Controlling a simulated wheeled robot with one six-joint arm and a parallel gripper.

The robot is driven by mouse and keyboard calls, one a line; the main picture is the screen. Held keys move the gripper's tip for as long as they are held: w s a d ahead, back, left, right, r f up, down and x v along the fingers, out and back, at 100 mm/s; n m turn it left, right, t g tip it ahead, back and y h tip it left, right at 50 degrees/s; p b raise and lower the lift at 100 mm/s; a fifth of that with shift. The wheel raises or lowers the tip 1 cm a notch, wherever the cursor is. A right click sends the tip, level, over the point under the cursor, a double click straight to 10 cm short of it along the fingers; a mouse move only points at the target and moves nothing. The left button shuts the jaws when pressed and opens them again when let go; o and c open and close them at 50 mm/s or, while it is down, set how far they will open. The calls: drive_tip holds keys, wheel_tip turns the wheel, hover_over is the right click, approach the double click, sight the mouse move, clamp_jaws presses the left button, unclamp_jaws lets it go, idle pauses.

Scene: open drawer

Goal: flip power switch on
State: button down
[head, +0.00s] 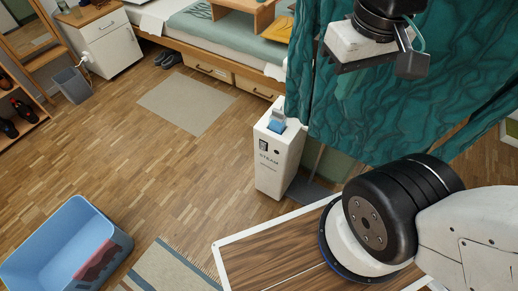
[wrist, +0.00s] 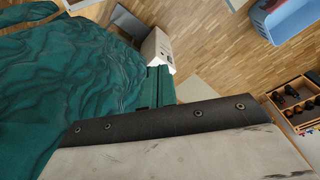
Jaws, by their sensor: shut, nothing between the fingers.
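A white box-shaped steamer (head: 279,172) marked "STEAM" stands upright on the floor in the middle of the head view. A small dark panel (head: 263,145) and a dark round spot show on its front; I take the panel for the power switch, but its position is too small to tell. A blue part (head: 276,126) sits on top. The steamer also shows in the wrist view (wrist: 156,48), small and tilted. My gripper (head: 385,62) is shut and empty, up and right of the steamer, in front of the green cloth and apart from the steamer.
A green cloth (head: 430,105) hangs just right of the steamer. A bed with drawers (head: 210,68) and a white cabinet (head: 108,45) stand at the back. A blue bin (head: 45,240) is at front left. The wooden floor left of the steamer is mostly open.

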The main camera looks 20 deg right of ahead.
drive_tip(key=w+a+f+n+t+h, duration=0.1)
drive_tip(key=w+a+f+n+h, duration=0.2)
drive_tip(key=f, duration=1.4)
drive_tip(key=w+a+f+n+t+h, duration=0.2)
drive_tip(key=w+a+f+n, duration=0.4)
drive_tip(key=w+f+n, duration=0.6)
drive_tip(key=w+a+f+n+t+h, duration=0.2)
drive_tip(key=w+f+n, duration=0.6)
drive_tip(key=f, duration=1.5)
drive_tip(key=shift+a+n+h, duration=0.9)
drive_tip(key=shift+a+n, duration=0.2)
drive_tip(key=shift+a, duration=0.05)
